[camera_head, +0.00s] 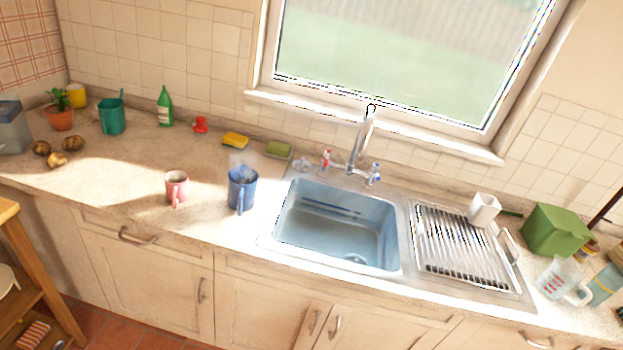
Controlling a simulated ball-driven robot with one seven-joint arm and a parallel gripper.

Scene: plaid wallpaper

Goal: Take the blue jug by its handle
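The blue jug (243,188) stands upright on the counter, just left of the sink. Its handle (240,203) is on the near side, facing the front edge of the counter. A pale wisp like steam shows above its top. My gripper does not show in this view.
A pink mug (177,187) stands left of the jug, with a clear gap between them. The sink (340,225) is right of the jug. A yellow sponge (236,140) and a green sponge (278,150) lie behind it. The counter's front strip (130,205) is clear.

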